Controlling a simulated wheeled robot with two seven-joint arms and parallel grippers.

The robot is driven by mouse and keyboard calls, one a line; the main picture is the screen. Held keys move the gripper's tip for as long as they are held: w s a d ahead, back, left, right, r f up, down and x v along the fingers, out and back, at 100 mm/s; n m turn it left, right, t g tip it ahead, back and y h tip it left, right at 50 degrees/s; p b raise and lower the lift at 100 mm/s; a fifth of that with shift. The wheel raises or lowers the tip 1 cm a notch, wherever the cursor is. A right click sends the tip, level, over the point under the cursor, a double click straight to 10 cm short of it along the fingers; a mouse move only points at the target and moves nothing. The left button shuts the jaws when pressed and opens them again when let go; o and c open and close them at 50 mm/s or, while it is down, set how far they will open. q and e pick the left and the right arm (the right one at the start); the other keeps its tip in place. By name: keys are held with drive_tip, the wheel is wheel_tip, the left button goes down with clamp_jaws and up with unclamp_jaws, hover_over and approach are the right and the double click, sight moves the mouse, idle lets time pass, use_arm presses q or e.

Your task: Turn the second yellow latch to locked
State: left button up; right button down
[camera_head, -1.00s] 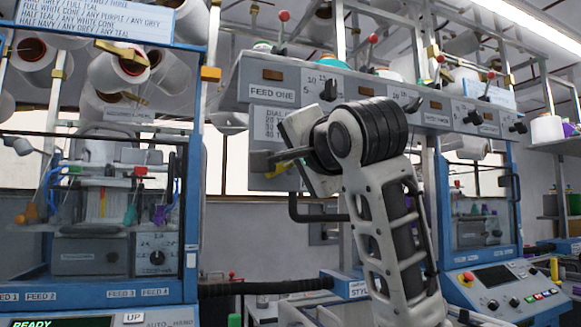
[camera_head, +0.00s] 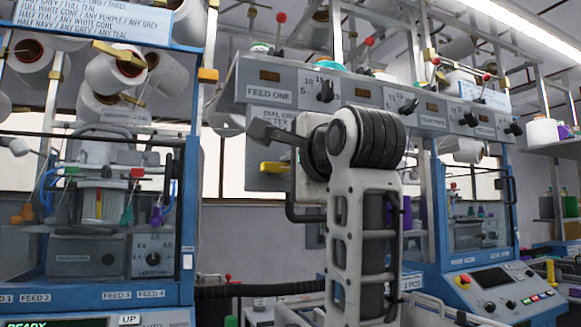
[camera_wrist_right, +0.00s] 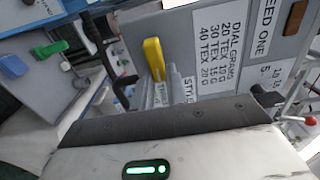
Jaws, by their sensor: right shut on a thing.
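A yellow latch (camera_head: 277,168) lies about level on the grey panel below the FEED ONE label in the head view. It also shows in the right wrist view (camera_wrist_right: 154,58) as an upright bar in that turned picture. My right gripper (camera_head: 262,131) points left from the middle of the head view. My left gripper is out of view.
A grey feed rail (camera_head: 300,88) with several black knobs runs above my right arm. A bent black handle (camera_head: 291,205) is below the latch. Blue-framed knitting machines stand at left (camera_head: 190,200) and right (camera_head: 513,190). A DIAL GRAMS sign (camera_wrist_right: 215,58) is close to the gripper.

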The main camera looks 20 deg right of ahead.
drive_tip(key=shift+f, duration=0.1)
drive_tip(key=c, duration=1.4)
unclamp_jaws()
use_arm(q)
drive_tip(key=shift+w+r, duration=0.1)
